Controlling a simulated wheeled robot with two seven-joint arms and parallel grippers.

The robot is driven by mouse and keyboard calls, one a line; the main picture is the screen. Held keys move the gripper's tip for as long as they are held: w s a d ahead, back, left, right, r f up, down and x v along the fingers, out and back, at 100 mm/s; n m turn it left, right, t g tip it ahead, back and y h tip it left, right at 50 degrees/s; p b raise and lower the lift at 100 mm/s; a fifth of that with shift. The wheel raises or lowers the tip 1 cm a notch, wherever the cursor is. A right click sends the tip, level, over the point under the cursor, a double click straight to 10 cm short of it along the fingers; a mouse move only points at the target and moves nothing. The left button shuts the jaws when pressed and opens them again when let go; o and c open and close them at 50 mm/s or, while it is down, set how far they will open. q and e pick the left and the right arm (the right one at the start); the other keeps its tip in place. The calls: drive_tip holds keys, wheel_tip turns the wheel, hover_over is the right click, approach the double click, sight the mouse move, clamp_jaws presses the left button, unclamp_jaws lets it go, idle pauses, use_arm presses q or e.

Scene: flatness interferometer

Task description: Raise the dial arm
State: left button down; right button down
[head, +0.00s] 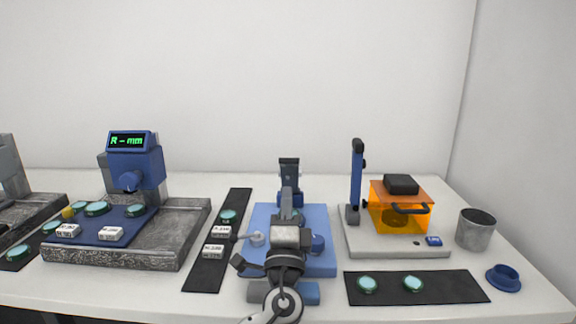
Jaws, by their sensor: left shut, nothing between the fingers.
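My left gripper (288,208) reaches in from the bottom centre, over the blue instrument base (320,262) in the middle of the table. Its fingers are shut, point away from me and hold nothing. Just beyond them stands a dark and blue upright part (289,170) of the instrument. The gripper hides much of this instrument, so I cannot tell whether they touch. A blue arm (357,172) with dark ends stands upright on the pale base (398,253) at the right; which part is the dial arm is not clear. My right gripper is not in view.
At left is a granite base (188,228) with a blue display head (133,158). Dark mats (203,270) (455,286) carry green-rimmed discs. The table behind is clear.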

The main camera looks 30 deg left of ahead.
sight(289, 163)
use_arm(q)
drive_tip(key=p+x, duration=0.1)
drive_tip(key=x, duration=0.4)
drive_tip(key=shift+w+a+r+p, duration=0.15)
drive_tip(key=shift+w+r+p, duration=0.1)
drive_tip(key=shift+p, duration=0.1)
drive_tip(key=shift+w+a, duration=0.2)
drive_tip(key=shift+w, duration=0.05)
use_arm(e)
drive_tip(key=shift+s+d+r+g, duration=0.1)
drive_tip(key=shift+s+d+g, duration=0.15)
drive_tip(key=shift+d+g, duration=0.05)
use_arm(q)
drive_tip(key=shift+w+r, duration=0.1)
drive_tip(key=shift+r, duration=0.05)
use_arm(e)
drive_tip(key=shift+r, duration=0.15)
